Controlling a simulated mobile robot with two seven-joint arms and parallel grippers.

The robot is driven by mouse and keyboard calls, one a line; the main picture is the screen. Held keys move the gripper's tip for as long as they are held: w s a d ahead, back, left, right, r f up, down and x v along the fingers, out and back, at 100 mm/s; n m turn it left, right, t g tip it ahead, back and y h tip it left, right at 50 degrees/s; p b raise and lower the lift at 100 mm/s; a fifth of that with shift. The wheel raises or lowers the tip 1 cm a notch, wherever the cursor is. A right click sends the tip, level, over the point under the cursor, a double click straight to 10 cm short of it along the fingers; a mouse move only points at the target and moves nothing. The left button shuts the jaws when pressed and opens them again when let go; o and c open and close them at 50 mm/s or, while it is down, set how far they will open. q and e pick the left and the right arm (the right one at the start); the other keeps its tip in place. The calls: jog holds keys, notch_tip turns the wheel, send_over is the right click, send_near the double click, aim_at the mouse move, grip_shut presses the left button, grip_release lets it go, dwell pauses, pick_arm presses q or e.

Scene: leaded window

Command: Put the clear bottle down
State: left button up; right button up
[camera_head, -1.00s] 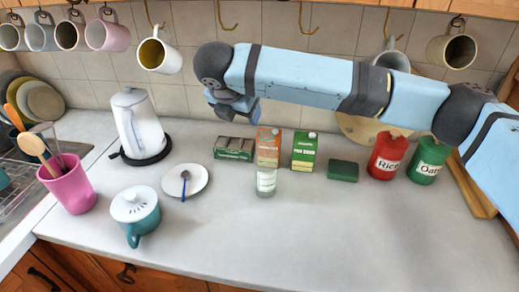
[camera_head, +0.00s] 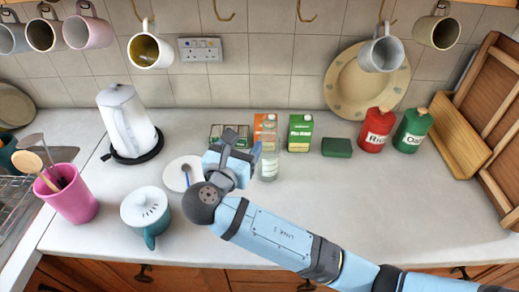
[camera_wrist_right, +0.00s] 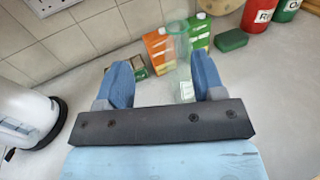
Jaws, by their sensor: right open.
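The clear bottle (camera_head: 269,165) stands upright on the grey counter (camera_head: 370,205), in front of the orange carton. It has a pale label low down. In the right wrist view the bottle (camera_wrist_right: 183,72) shows beyond the fingers, nearer the right-hand finger. My right gripper (camera_head: 243,147) is open and empty, just left of the bottle and above the counter near the saucer. Its two blue fingers are spread in the wrist view (camera_wrist_right: 160,66). I cannot tell whether a finger touches the bottle. My left gripper is not in view.
An orange carton (camera_head: 262,126) and green carton (camera_head: 300,133) stand behind the bottle. A green sponge (camera_head: 337,147) and red canister (camera_head: 375,130) are right. The right front counter is clear.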

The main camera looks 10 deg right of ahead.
jog(key=shift+h, duration=0.3)
jog(key=x, duration=0.4)
jog(key=d+p+x, duration=0.1)
jog(key=x, duration=0.4)
jog(key=s+p+x, duration=0.1)
jog(key=x, duration=0.3)
jog(key=shift+w+d+f, duration=0.15)
jog(key=shift+w+d, duration=0.05)
jog(key=shift+d, duration=0.3)
jog(key=shift+a, duration=0.1)
jog(key=shift+c, duration=0.3)
grip_shut()
